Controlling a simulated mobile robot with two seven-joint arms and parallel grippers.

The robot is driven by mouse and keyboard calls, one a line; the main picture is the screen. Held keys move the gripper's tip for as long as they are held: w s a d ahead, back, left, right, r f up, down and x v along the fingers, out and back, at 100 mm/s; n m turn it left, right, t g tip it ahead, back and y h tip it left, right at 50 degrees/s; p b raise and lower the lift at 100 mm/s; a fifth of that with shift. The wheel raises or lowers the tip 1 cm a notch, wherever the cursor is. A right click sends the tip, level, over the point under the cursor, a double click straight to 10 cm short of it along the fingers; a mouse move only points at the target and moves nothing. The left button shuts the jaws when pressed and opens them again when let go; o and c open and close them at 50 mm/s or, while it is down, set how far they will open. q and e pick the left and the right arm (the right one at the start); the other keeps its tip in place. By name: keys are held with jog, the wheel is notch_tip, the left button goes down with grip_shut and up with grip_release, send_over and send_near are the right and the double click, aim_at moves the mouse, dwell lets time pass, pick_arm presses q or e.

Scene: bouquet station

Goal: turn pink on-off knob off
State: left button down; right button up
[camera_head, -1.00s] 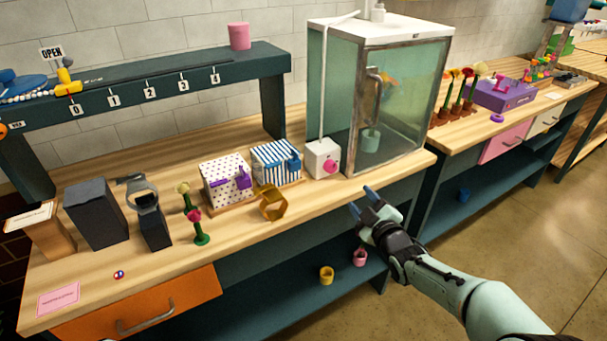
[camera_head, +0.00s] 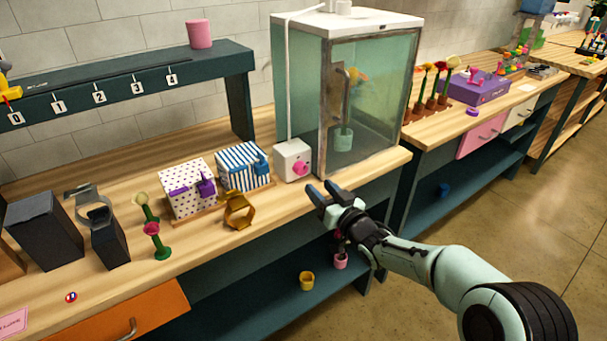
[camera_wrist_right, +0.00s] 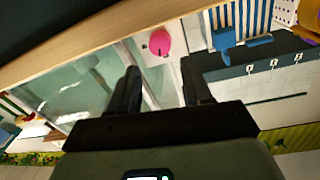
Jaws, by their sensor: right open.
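The pink knob (camera_head: 301,169) sits on the front of a small white box (camera_head: 285,156) beside the glass cabinet. The knob also shows in the right wrist view (camera_wrist_right: 159,42), above and between the fingers. My right gripper (camera_head: 321,192) is open and empty, in front of and a little below the knob, near the front edge of the table. It is apart from the knob. In the right wrist view both dark fingers of my gripper (camera_wrist_right: 168,88) stand spread. My left gripper is in no view.
The glass cabinet (camera_head: 375,90) stands right of the knob box.

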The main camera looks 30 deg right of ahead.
aim_at(303, 171)
jog(key=w, duration=0.8)
